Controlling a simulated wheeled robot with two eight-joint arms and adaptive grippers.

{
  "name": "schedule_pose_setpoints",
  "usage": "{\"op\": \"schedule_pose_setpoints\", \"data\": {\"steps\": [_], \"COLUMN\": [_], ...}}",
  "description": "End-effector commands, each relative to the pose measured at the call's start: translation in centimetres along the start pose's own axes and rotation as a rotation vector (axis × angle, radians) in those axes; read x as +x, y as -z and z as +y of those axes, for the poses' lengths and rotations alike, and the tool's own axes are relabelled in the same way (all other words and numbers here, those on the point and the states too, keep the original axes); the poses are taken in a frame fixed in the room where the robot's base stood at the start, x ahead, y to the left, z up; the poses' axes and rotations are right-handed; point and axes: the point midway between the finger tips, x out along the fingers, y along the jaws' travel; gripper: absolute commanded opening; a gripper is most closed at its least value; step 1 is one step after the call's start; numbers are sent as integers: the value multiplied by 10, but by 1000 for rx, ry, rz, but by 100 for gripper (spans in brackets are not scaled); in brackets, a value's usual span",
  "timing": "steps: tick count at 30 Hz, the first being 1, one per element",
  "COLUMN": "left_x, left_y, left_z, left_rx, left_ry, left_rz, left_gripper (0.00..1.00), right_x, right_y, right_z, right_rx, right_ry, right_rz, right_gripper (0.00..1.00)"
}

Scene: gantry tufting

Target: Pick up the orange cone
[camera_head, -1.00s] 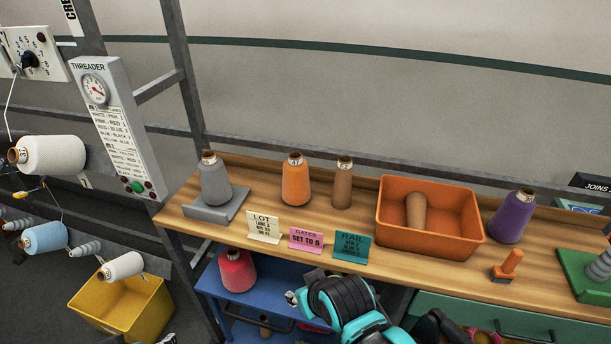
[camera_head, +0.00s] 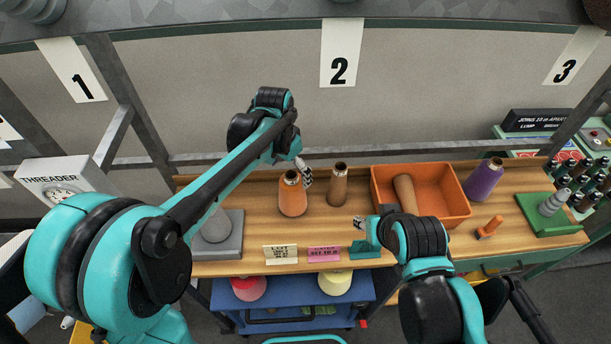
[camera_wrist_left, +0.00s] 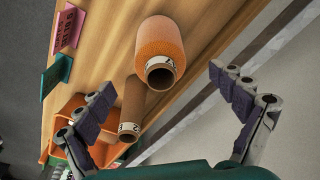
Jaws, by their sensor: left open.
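The orange cone (camera_head: 293,198) stands upright on the wooden bench, left of a brown cone (camera_head: 337,186). My left gripper (camera_head: 302,168) is at the upper right of the orange cone in the head view, partly hidden by its own arm. In the left wrist view the open left fingers (camera_wrist_left: 160,82) are spread wide, with the orange cone (camera_wrist_left: 160,45) beyond and between them and nothing held. The brown cone (camera_wrist_left: 132,103) also shows there, near the left finger. My right gripper (camera_head: 362,226) is over the bench's front edge near the teal sign, its jaws too small to judge.
An orange bin (camera_head: 440,192) holding a brown cone stands right of centre, with a purple cone (camera_head: 484,180) beside it. A grey pad (camera_head: 228,240) sits on the left, partly behind my left arm. Small signs (camera_head: 281,255) line the front edge.

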Motion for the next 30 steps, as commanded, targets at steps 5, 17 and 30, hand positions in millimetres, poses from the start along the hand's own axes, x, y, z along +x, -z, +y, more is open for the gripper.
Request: {"op": "schedule_pose_setpoints", "data": {"steps": [5,17,30], "left_x": [19,73,78], "left_y": [2,2,2], "left_z": [0,-1,-1], "left_rx": [5,4,3], "left_ry": [-2,-1,-1], "left_rz": [-3,-2,-2], "left_gripper": [94,94,60], "right_x": [1,3,3], "right_y": [-1,-2,-2], "right_z": [0,0,0], "right_rx": [0,0,0], "right_ry": [0,0,0], "right_rz": [0,0,0], "right_gripper": [40,40,40]}}
